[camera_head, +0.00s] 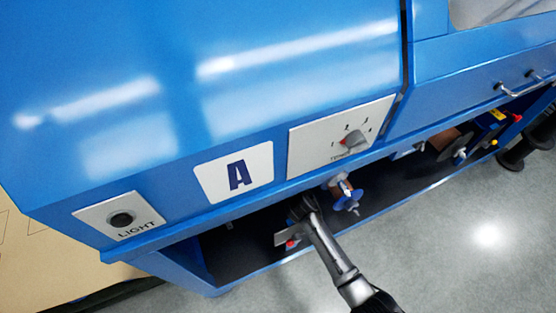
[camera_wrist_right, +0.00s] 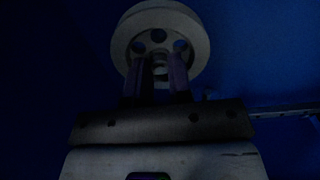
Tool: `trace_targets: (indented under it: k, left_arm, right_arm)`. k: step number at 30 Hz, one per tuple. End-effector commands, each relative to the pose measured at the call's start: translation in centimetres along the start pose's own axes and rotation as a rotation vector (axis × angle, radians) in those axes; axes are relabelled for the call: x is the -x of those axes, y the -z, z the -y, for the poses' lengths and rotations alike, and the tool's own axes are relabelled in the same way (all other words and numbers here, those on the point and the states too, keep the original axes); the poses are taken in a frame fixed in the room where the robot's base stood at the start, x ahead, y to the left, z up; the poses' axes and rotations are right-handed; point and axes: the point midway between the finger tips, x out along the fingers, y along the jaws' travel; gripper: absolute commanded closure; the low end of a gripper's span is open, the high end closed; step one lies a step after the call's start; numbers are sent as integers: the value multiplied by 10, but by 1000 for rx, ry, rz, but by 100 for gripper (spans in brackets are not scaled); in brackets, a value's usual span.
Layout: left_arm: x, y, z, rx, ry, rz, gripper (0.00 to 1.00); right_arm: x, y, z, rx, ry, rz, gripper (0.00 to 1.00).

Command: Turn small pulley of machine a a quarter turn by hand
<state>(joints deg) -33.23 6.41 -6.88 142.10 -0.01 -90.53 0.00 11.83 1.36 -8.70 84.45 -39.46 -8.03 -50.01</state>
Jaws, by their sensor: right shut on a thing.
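Machine A is the large blue cabinet marked with a letter A plate (camera_head: 234,173) in the head view. My right arm reaches into the dark open bay (camera_head: 240,252) under its front, where the right gripper (camera_head: 302,207) is small and partly hidden. In the right wrist view a pale round pulley (camera_wrist_right: 160,18) with several holes is straight ahead. The right gripper (camera_wrist_right: 158,68) is there with its two dark fingers on either side of the pulley's hub, shut on it. The pulley cannot be made out in the head view. My left gripper is not in view.
A rotary switch (camera_head: 352,140) and a LIGHT button (camera_head: 122,219) are on the front panel. A blue star-shaped knob (camera_head: 346,198) is right beside my right gripper, and a red knob (camera_head: 291,243) is below it. Another blue machine (camera_head: 480,70) adjoins at right. Grey floor lies in front.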

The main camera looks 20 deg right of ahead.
Motion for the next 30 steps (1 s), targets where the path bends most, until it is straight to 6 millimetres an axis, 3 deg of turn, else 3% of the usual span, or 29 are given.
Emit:
trace_targets:
  k: [30]
  left_arm:
    - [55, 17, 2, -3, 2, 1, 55]
  right_arm:
    - [0, 0, -2, -888, 0, 0, 100]
